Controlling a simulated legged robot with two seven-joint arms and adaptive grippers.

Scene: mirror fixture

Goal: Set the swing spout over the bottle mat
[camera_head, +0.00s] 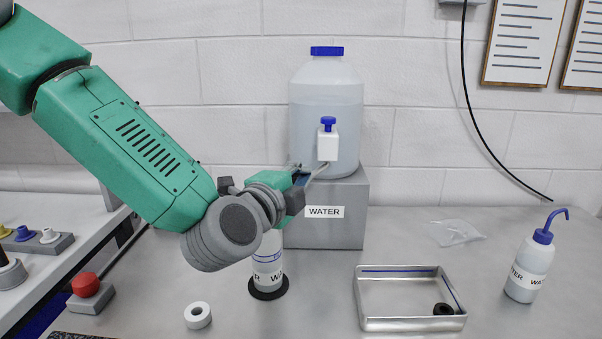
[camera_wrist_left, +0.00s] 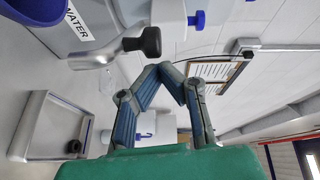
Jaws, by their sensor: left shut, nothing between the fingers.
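The water carboy (camera_head: 326,110) stands on a grey block (camera_head: 340,228) with a white tap (camera_head: 328,147) and blue knob. The swing spout (camera_head: 318,171) slopes down and left from the tap. In the left wrist view the spout (camera_wrist_left: 100,56) is metallic with a dark tip. My left gripper (camera_head: 298,186) is shut and empty beside the spout; contact is unclear. It also shows in the left wrist view (camera_wrist_left: 168,72), apart from the dark tip. The round black bottle mat (camera_head: 268,294) carries a white WATER bottle (camera_head: 267,267), its top hidden by my arm. My right gripper is out of view.
A metal tray (camera_head: 412,324) holding a black ring (camera_head: 443,309) lies at front right. A wash bottle (camera_head: 530,265) stands at far right. A white ring (camera_head: 198,315) and a red button (camera_head: 86,285) are at left.

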